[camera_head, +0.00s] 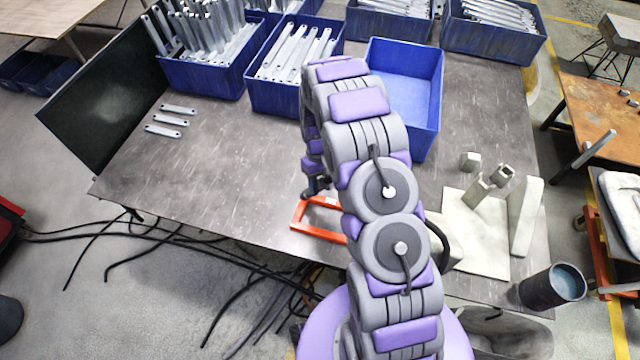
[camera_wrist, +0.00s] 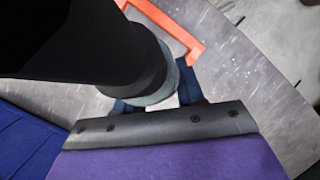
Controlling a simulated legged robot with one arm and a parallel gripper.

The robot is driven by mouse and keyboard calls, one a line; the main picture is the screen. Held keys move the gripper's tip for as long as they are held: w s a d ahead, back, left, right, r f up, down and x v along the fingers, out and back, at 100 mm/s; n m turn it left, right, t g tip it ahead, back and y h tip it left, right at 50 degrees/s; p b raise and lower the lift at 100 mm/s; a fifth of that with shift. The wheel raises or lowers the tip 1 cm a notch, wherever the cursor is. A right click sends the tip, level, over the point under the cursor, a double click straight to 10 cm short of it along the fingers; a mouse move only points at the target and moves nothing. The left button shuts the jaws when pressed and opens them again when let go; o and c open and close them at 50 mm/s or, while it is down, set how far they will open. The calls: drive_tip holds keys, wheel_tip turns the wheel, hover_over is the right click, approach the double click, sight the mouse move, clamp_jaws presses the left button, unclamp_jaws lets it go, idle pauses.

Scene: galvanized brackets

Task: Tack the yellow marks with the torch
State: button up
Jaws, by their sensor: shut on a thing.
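In the wrist view my gripper (camera_wrist: 160,98) is shut on a thick black cylinder with a grey rim, which looks like the torch (camera_wrist: 95,45). The torch covers much of the upper left there, and its tip is hidden. Beyond it an orange frame (camera_wrist: 168,28) lies on the grey metal table. In the head view the orange frame (camera_head: 318,214) is partly covered by my arm. My gripper (camera_head: 316,187) shows there only as a small dark part at the arm's left edge, near the frame. No yellow marks can be made out on the work.
Blue bins of galvanized brackets (camera_head: 205,75) line the table's back; one blue bin (camera_head: 425,110) is empty. Several loose brackets (camera_head: 168,120) lie at left. A pale plate with blocks (camera_head: 475,232) and a dark cup (camera_head: 552,288) are at right. The table's left middle is clear.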

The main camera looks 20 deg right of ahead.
drive_tip(key=shift+r, duration=0.1)
idle(0.4)
drive_tip(key=shift+r+p, duration=0.7)
drive_tip(key=shift+r, duration=2.2)
drive_tip(key=shift+w, duration=0.1)
